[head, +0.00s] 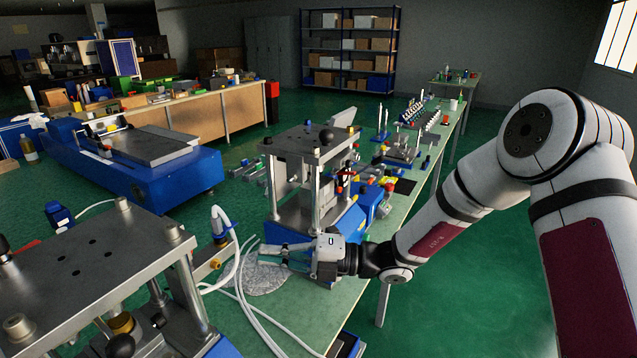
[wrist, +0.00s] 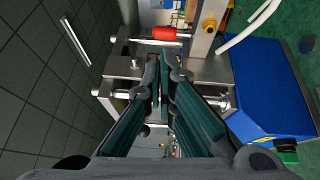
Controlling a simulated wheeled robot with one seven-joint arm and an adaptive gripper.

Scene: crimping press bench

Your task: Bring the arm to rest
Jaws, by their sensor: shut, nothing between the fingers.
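My arm reaches in from the right in the head view, its forearm running down and left over the bench. My gripper (head: 264,255) is low over the bench, in front of the middle press (head: 309,141) as seen in the head view. In the wrist view its two green-sided fingers (wrist: 162,78) are together with nothing between them. Behind the fingertips in that view are steel press parts (wrist: 128,92), a red cylinder (wrist: 166,33) and a blue base (wrist: 278,95). I cannot tell the exact gap between the fingertips and the steel.
A larger press (head: 85,255) stands at the near left. White hoses (head: 240,305) curve over the bench top (head: 335,305) below my gripper, near a round grey patch (head: 262,280). Small tools and fixtures crowd the bench behind the middle press. Green floor (head: 470,275) is clear on the right.

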